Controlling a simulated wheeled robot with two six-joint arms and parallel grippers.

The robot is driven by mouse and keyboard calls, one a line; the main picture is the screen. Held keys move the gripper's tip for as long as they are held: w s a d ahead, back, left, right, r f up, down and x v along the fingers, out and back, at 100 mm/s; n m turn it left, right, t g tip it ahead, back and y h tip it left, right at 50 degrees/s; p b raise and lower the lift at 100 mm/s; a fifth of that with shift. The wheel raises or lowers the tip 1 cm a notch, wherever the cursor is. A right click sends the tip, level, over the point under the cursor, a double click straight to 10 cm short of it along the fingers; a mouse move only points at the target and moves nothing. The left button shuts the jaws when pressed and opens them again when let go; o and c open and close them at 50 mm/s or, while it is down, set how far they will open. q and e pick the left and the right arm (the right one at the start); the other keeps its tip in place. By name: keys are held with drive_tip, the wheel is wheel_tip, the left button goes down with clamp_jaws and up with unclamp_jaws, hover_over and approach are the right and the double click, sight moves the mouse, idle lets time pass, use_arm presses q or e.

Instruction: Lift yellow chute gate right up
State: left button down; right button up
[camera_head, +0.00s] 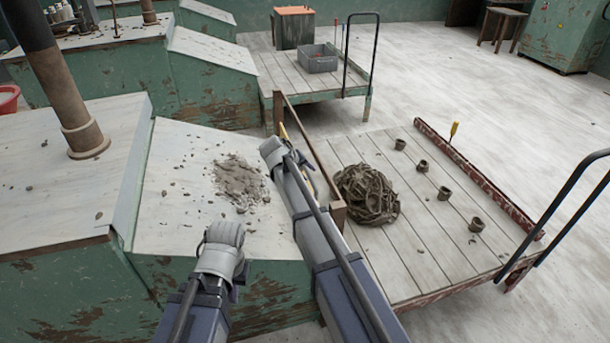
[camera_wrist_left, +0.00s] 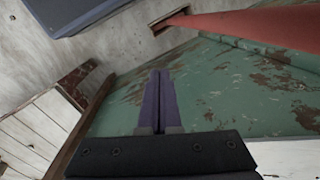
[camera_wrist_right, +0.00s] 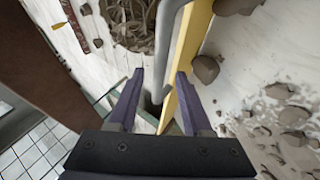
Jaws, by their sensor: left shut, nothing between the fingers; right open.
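The yellow chute gate (camera_head: 284,132) is mostly hidden behind my right arm in the head view; slivers show beside the brown chute frame (camera_head: 338,215). In the right wrist view the gate (camera_wrist_right: 190,60) is a narrow yellow board with a grey bar (camera_wrist_right: 168,65) alongside it. My right gripper (camera_wrist_right: 157,92) is open, and the bar and the board's lower end appear between its fingers; I cannot tell whether they touch. My left gripper (camera_wrist_left: 163,100) is shut and empty over worn green panelling. In the head view its wrist (camera_head: 222,240) is above the chute, its fingers hidden.
Grey clay crumbs (camera_head: 240,180) lie on the sloped chute top. Beyond the frame, a plank cart (camera_head: 425,230) carries a heap of clay trimmings (camera_head: 367,195) and several small pots. A second cart (camera_head: 290,75) stands behind. Floor at the right is open.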

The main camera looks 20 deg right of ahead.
clamp_jaws()
drive_tip(key=shift+r, duration=0.1)
idle(1.2)
